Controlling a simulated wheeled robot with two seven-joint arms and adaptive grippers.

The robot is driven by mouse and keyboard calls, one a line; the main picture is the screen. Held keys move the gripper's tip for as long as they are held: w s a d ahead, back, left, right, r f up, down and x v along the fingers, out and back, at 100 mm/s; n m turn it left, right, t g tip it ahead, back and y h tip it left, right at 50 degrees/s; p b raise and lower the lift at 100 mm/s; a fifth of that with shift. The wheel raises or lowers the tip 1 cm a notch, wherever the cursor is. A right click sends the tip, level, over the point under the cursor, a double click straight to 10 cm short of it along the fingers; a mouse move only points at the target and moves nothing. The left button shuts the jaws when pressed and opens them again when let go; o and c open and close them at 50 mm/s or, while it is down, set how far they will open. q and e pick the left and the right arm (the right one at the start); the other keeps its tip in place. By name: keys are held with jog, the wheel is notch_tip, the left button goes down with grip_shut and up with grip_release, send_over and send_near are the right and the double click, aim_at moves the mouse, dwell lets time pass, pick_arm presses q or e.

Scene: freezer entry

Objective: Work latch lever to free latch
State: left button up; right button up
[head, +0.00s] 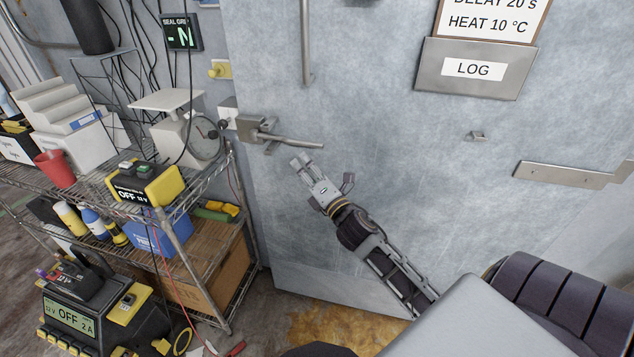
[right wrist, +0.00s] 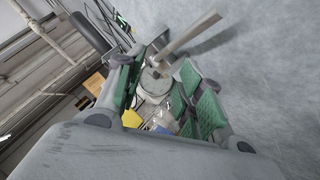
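The latch lever (head: 292,141) is a grey metal bar on the freezer door. It sticks out to the right from its latch housing (head: 254,129) at the door's left edge, tilted slightly down. My right gripper (head: 301,161) is just below the lever's outer half, fingers pointing up and left. In the right wrist view the green-padded fingers (right wrist: 157,88) stand apart with nothing gripped. The lever (right wrist: 187,37) shows there beyond the fingertips. I cannot tell whether a fingertip touches it. My left gripper is not in view.
A wire shelf (head: 190,222) with a dial scale (head: 190,135), a red cup (head: 54,168) and yellow-black devices stands close to the left of the door. A vertical handle (head: 306,45) is above the lever. The door face around my right gripper is clear.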

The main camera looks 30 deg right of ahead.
jog(key=shift+v, duration=2.8)
